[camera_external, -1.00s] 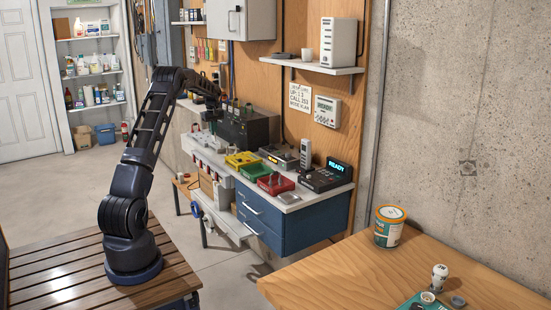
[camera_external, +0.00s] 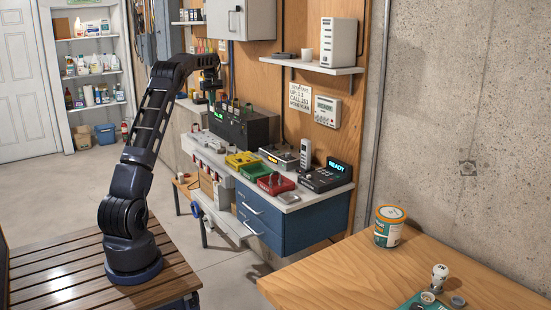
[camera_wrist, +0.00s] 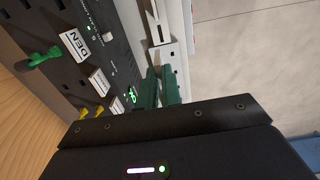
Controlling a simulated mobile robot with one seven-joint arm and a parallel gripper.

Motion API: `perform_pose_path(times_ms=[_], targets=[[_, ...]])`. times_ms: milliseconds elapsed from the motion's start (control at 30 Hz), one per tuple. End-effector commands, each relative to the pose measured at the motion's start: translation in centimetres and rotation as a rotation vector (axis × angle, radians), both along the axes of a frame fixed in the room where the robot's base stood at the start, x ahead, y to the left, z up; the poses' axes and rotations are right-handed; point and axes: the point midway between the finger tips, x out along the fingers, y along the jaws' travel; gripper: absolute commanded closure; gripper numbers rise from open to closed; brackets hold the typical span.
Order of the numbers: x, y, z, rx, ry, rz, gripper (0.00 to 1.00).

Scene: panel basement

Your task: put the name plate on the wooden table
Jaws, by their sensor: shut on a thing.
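My gripper (camera_external: 209,88) hangs above the black panel box (camera_external: 243,125) at the back of the workbench. Smaller white labels (camera_wrist: 99,82) lie along the same panel. The wooden table (camera_external: 340,275) is at the lower right in the external view, far from my gripper.
The blue-drawer workbench (camera_external: 290,220) carries yellow and red boxes, a handset and a READY display (camera_external: 337,168). On the wooden table stand a paint can (camera_external: 388,228), a stamp (camera_external: 439,275) and a green tray (camera_external: 412,303). The table's left front is clear.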

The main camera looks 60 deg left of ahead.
Motion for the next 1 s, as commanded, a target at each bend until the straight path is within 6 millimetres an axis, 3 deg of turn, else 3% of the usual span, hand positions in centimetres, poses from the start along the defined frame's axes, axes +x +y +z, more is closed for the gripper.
perform_pose_path(times_ms=[133,267,600,1000], targets=[[0.3,-0.7,0.1,0.000,0.000,-0.002,1.00],[1.4,-3.4,0.2,-0.001,0.000,-0.008,1.00],[5.2,-17.2,0.8,0.000,0.000,-0.021,1.00],[5.8,-33.9,1.3,0.000,0.000,-0.036,1.00]])
